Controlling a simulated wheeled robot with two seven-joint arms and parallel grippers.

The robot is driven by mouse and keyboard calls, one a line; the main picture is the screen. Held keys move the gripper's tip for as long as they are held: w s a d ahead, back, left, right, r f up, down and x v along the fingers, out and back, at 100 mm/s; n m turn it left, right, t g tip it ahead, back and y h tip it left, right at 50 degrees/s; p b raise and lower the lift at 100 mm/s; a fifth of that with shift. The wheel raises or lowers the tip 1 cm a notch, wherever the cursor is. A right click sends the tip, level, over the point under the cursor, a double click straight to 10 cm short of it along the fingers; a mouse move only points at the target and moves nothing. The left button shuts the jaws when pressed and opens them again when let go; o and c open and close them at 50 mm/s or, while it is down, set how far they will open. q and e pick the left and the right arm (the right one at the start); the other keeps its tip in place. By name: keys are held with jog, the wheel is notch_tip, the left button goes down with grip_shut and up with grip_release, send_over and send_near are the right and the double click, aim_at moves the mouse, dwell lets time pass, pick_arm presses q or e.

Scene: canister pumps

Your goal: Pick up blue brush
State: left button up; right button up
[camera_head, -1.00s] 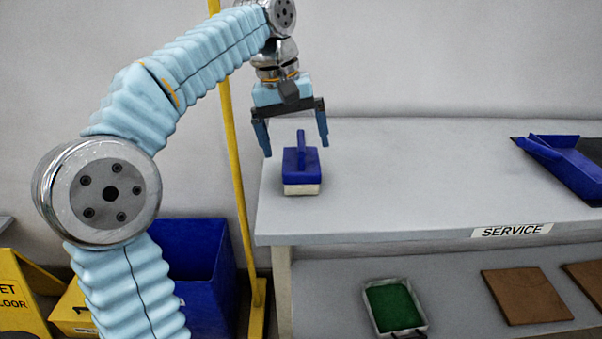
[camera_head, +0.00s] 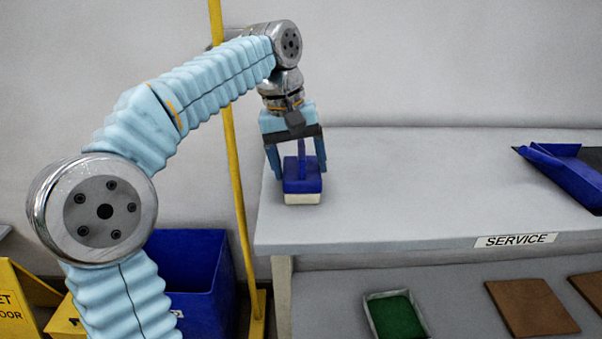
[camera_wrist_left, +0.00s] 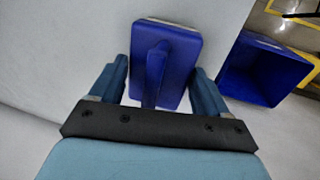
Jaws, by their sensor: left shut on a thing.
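The blue brush (camera_head: 302,184) stands on the grey upper table top near its left end, with its pale bristle side down and its upright handle on top. My left gripper (camera_head: 297,168) reaches down over it from above, with one finger on each side, and is shut on it. In the left wrist view the brush (camera_wrist_left: 177,65) lies between the two fingers (camera_wrist_left: 160,88), its handle pointing toward the camera. The exact contact between fingers and brush is hard to see. My right gripper is in neither view.
A blue dustpan (camera_head: 565,172) lies at the right of the table top (camera_head: 420,190). A green-filled tray (camera_head: 395,318) and brown boards (camera_head: 530,308) are on the lower shelf. A yellow pole (camera_head: 236,170) and blue bin (camera_head: 195,280) stand left. The table's middle is clear.

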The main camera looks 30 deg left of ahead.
aim_at(300, 149)
pick_arm(q)
jog(key=shift+r, duration=0.1)
notch_tip(300, 149, up, 3)
jog(key=shift+p, duration=0.65)
jog(key=s+d+r, duration=0.4)
jog(key=s+r, duration=0.6)
jog(key=s, duration=0.3)
jog(key=shift+s+p, duration=0.2)
jog(key=shift+p, duration=0.2)
